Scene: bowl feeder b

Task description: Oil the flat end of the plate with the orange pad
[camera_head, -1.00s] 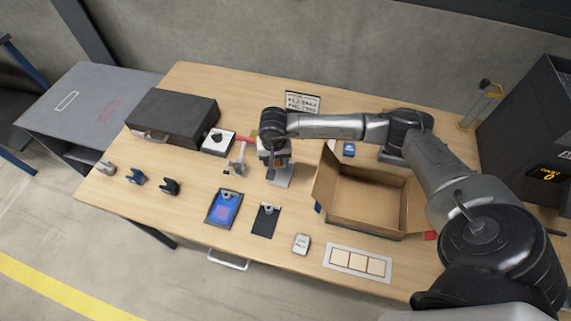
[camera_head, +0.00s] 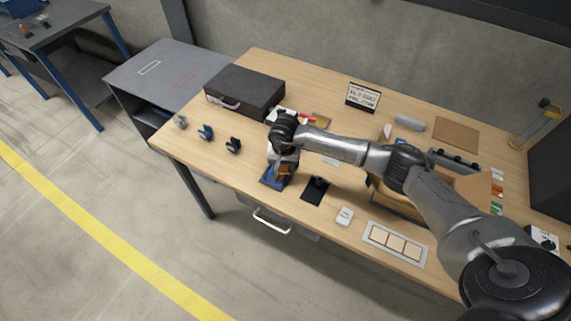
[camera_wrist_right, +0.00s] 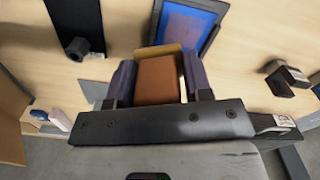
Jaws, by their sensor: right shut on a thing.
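My right gripper (camera_head: 284,172) is above the blue panel (camera_head: 268,183) in a dark frame near the table's front edge and hides much of it. In the right wrist view, the gripper (camera_wrist_right: 157,78) is shut on the orange-brown pad (camera_wrist_right: 158,82), which has a tan edge. The blue panel (camera_wrist_right: 207,22) is just beyond the pad, with a paler patch on it. I cannot tell whether the pad touches it. I cannot tell for sure which thing is the plate. My left gripper is not in view.
A black board (camera_head: 312,193) with a clip lies right of the panel. A white label block (camera_head: 344,216) and a tray with pale squares (camera_head: 372,238) lie further right. Small clamps (camera_head: 205,132) stand left, before a black case (camera_head: 246,88). My arm partly hides the cardboard box (camera_head: 392,203).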

